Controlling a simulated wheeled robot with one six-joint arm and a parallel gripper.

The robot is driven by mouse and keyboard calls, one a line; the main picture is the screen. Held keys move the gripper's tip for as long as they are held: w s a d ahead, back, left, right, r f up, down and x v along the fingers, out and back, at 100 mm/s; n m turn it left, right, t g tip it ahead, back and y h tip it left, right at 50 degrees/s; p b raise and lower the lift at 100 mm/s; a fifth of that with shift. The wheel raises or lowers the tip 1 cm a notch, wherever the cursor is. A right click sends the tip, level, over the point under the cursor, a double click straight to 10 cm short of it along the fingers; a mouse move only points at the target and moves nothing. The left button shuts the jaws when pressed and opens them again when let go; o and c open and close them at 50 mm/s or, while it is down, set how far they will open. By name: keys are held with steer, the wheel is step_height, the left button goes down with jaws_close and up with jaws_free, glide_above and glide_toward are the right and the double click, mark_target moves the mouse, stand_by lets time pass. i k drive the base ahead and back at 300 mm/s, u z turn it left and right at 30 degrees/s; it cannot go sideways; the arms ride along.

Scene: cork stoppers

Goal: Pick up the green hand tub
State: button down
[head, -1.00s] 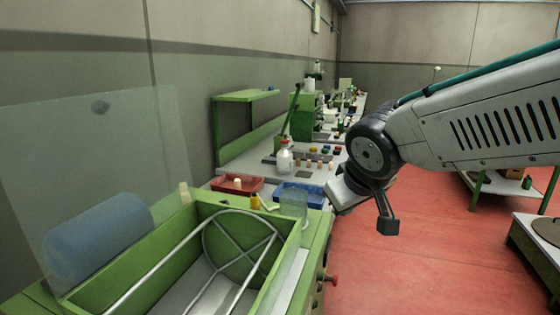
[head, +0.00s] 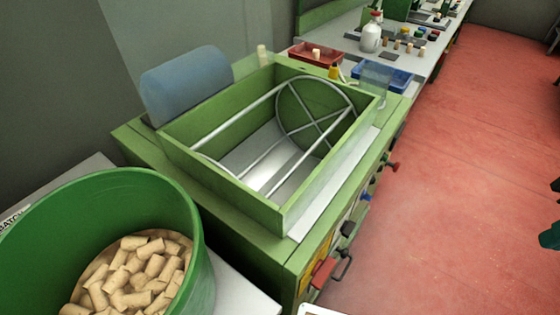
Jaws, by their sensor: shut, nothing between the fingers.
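A round green tub (head: 70,225) stands at the lower left in the head view, cut off by the left and bottom edges. It holds many cork stoppers (head: 135,275). A partly visible white label (head: 12,218) is on its left side. I cannot tell whether it is the hand tub the task names. My gripper is out of view.
Beside the tub is a green machine with an open trough (head: 235,195) and a wire drum frame. A blue cylinder (head: 187,82) lies behind it. Red (head: 322,272) handles stick out in front.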

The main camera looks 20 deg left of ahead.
mark_target(124, 240)
steer(key=k, duration=0.5)
steer(key=z, duration=1.45)
steer(key=i, duration=1.6)
steer(key=u, duration=3.3)
